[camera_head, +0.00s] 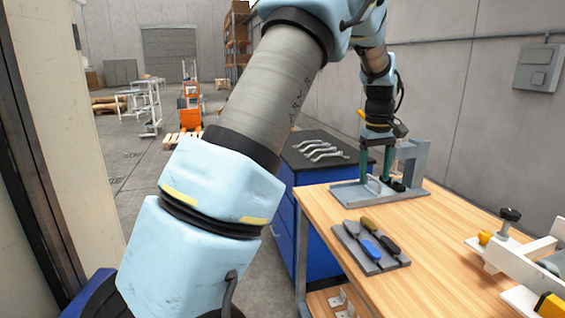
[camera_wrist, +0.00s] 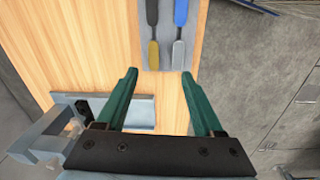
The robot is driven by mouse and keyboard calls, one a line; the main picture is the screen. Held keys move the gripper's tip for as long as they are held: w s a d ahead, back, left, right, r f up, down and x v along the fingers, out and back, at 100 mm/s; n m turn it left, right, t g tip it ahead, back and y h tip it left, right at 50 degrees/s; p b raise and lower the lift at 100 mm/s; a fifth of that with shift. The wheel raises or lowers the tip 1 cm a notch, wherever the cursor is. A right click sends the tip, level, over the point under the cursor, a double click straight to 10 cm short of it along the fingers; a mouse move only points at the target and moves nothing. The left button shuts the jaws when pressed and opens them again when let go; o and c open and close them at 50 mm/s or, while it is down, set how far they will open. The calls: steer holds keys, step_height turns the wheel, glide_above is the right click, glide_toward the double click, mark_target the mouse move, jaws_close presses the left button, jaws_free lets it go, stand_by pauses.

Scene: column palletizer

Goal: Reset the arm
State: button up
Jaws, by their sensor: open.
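My arm reaches from the left foreground over to the workbench (camera_head: 427,235). My gripper (camera_head: 376,182) points down at the far end of the bench, above or at a grey metal fixture (camera_head: 350,193) with an upright bracket. I cannot tell from the head view whether the fingertips touch the fixture. The fixture's base also shows in the wrist view (camera_wrist: 140,112), at the lower left beside the left finger.
A grey tray (camera_head: 352,247) with screwdriver-like tools lies nearer on the bench. A white clamp device (camera_head: 515,252) stands at the right. A blue cabinet (camera_head: 286,215) with several silver tools on top adjoins the bench. A wall (camera_head: 470,95) runs behind. The middle of the bench is clear.

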steer(key=s+a+f+m, duration=0.1)
steer(key=s+a, duration=0.1)
steer(key=a, duration=0.7)
steer(key=s+a+f, duration=0.1)
steer(key=s+a, duration=0.1)
steer(key=a, duration=0.7)
steer(key=s+a+f+m+t, duration=0.1)
steer(key=s+a+f, duration=0.3)
steer(key=s+a, duration=0.9)
steer(key=shift+a+m, duration=0.5)
steer(key=shift+a, duration=0.05)
